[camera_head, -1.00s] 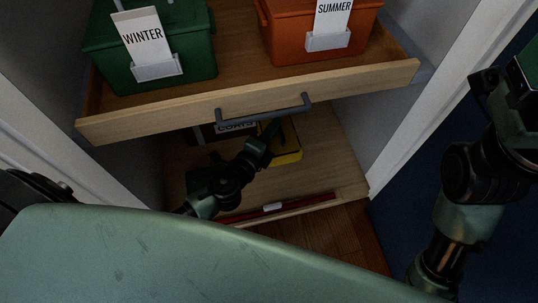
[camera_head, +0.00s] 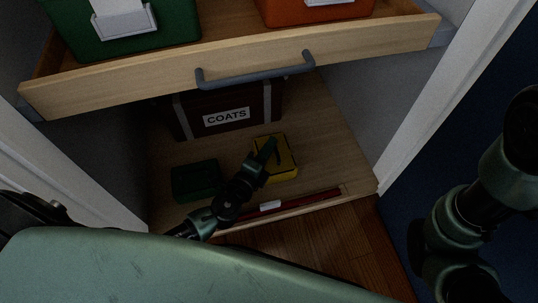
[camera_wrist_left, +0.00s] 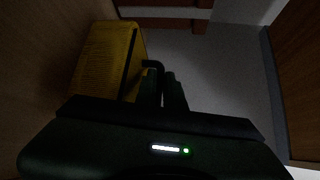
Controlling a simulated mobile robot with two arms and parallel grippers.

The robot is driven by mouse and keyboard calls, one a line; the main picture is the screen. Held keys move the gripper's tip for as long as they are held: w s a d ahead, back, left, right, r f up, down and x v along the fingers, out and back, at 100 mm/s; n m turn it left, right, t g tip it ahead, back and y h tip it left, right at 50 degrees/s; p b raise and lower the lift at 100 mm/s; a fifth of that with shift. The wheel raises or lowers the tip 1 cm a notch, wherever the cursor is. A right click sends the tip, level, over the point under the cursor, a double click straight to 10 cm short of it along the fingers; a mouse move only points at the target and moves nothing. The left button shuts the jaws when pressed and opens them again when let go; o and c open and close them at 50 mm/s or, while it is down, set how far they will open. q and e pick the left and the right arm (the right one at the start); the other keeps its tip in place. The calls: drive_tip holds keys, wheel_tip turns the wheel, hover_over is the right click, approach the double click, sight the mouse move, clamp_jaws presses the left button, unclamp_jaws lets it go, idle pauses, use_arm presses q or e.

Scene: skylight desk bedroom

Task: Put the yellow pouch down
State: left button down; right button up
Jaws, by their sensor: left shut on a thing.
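The yellow pouch (camera_head: 285,167) is low in the closet, over the bottom board (camera_head: 318,150), in front of the coats box. I cannot tell whether it rests on the board or hangs just above it. My left gripper (camera_head: 266,151) reaches in from the left and is shut on the pouch, covering part of its top. In the left wrist view the yellow pouch (camera_wrist_left: 108,55) lies to the left of the fingers (camera_wrist_left: 165,85), with a dark strip along its side. The fingers are close together, and their exact grip is dark. My right gripper is out of the picture.
An open drawer (camera_head: 240,70) with a grey handle overhangs the bottom space. It holds a green box (camera_head: 165,35) and an orange box (camera_head: 345,10). Below are the dark coats box (camera_head: 180,115), a small green box (camera_head: 193,181) left of the pouch, and a red strip (camera_head: 310,199) along the front.

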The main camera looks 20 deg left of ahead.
use_arm(q)
drive_tip(key=shift+f+b, duration=0.45)
drive_tip(key=shift+f, duration=0.7)
drive_tip(key=shift+f, duration=0.2)
drive_tip(key=c, duration=1.5)
unclamp_jaws()
